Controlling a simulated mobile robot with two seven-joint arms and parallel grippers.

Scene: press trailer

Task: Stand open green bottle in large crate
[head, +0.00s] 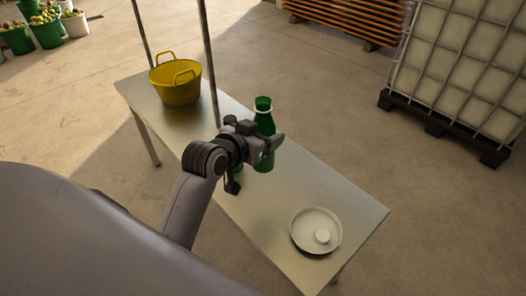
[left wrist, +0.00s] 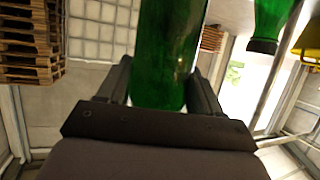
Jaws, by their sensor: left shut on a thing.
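My left gripper (head: 267,148) is shut around the body of a green bottle (head: 264,122). The bottle is upright over the metal table, with a pale ring around its neck; I cannot tell if its base touches the table. In the left wrist view the held bottle (left wrist: 168,50) stands between both fingers (left wrist: 160,88). A second green bottle (left wrist: 270,22) shows at the upper right of that view; in the head view a bit of green (head: 237,170) shows behind my gripper. No large crate is in view. My right gripper is not in view.
The metal table (head: 345,195) carries a yellow tub (head: 176,88) at its far end and a round pale dish (head: 304,240) with a small white object (head: 322,236) at its near end. Thin upright posts (head: 211,60) stand at the table's far part. The table between bottle and dish is clear.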

